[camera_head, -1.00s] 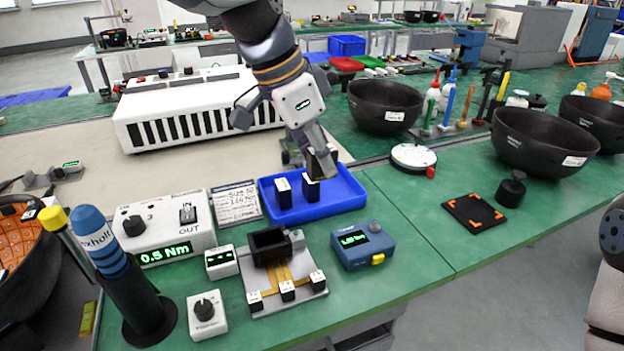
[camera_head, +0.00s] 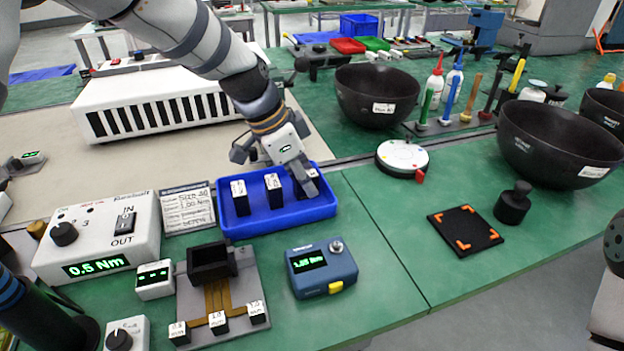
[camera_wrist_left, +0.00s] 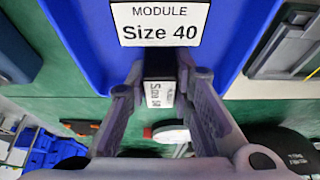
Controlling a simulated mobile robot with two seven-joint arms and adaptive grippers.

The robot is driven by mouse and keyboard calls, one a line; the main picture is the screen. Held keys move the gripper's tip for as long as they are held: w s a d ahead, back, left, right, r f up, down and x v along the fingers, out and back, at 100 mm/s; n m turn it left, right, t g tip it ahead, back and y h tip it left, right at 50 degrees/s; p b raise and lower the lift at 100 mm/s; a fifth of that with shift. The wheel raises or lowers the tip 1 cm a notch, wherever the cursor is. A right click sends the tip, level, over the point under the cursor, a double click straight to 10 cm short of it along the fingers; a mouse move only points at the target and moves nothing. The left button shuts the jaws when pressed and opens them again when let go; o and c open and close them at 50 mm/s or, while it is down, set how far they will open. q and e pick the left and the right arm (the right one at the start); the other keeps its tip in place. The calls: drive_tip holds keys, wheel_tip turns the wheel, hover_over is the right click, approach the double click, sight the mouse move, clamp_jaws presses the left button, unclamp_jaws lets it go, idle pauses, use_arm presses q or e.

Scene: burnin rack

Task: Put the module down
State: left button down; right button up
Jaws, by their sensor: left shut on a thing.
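My left gripper (camera_head: 304,184) reaches down into the right end of the blue tray (camera_head: 325,210). It is shut on a black module (camera_head: 314,189) with a white label. Two other black modules, a left one (camera_head: 240,198) and a middle one (camera_head: 273,191), stand upright in the tray. The held module is upright beside them, partly hidden by the fingers. I cannot tell whether its base touches the tray floor. My right gripper is out of view.
A fixture (camera_head: 247,281) with small blocks and a blue meter (camera_head: 320,268) stand in front of the tray. A torque box (camera_head: 98,238) and a paper card (camera_head: 187,207) are left. A round white dial (camera_head: 402,157) is right. Green tabletop between is clear.

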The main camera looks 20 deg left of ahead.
use_arm(q)
drive_tip(key=shift+s+r, duration=0.15)
drive_tip(key=shift+s, duration=0.25)
drive_tip(key=shift+w, duration=0.1)
drive_tip(key=shift+w+a, duration=0.1)
drive_tip(key=shift+w, duration=0.2)
drive_tip(key=c, duration=1.6)
unclamp_jaws()
drive_tip(key=shift+o, duration=0.9)
